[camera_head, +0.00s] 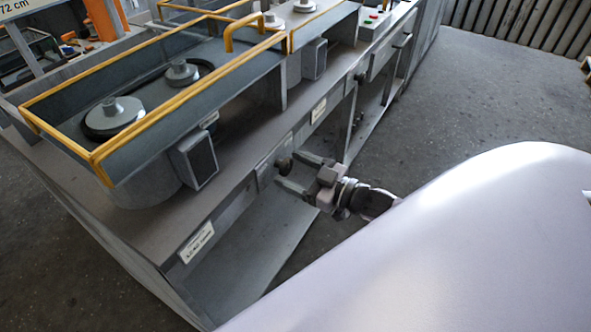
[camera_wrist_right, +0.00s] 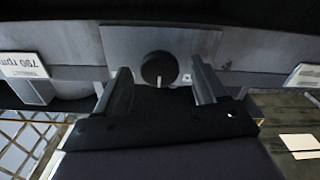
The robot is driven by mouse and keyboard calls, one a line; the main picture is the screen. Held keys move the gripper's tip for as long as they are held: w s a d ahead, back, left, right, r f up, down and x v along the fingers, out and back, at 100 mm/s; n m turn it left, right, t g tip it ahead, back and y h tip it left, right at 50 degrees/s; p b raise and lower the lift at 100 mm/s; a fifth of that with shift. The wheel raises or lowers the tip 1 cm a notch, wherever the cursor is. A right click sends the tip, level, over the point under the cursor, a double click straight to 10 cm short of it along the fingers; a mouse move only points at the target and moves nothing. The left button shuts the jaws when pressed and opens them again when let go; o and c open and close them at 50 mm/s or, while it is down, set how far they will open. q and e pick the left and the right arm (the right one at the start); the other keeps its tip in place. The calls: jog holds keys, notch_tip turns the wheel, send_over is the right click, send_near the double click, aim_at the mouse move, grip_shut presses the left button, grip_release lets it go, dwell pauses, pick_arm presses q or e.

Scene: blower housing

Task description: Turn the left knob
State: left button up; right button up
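A dark round knob (camera_head: 284,164) sits on a grey plate on the front face of the bench, the left of two knobs in the head view. In the right wrist view the same knob (camera_wrist_right: 157,67) shows a small pale mark at its lower edge. My right gripper (camera_head: 294,172) is open at the bench front, its fingers pointing at the knob. In the right wrist view the right gripper (camera_wrist_right: 161,75) has one finger on each side of the knob, with gaps on both sides. Whether the fingertips reach past its face is unclear. My left gripper is not in view.
Another dark knob (camera_head: 360,77) is farther along the bench front (camera_head: 225,222). White labels (camera_head: 196,242) are on the front, with an open shelf below. Yellow rails (camera_head: 95,155) and grey boxes (camera_head: 194,160) stand above the top. The floor at right is free.

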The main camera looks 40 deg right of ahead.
jog(key=v, duration=0.7)
dwell(0.3)
jog(key=shift+s, duration=0.15)
dwell(0.4)
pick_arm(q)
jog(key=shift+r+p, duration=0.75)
pick_arm(e)
jog(key=s+a+f+m+g+h, duration=0.4)
jog(key=s+a+f+g, duration=0.2)
jog(key=s+a+f, duration=0.4)
notch_tip(320, 180, down, 2)
jog(key=a, duration=0.3)
jog(key=shift+m+h, duration=0.4)
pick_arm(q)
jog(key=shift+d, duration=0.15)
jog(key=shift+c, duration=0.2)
pick_arm(e)
jog(key=shift+s+d+f, duration=0.1)
jog(key=shift+d+f, duration=0.05)
jog(key=shift+d, duration=0.05)
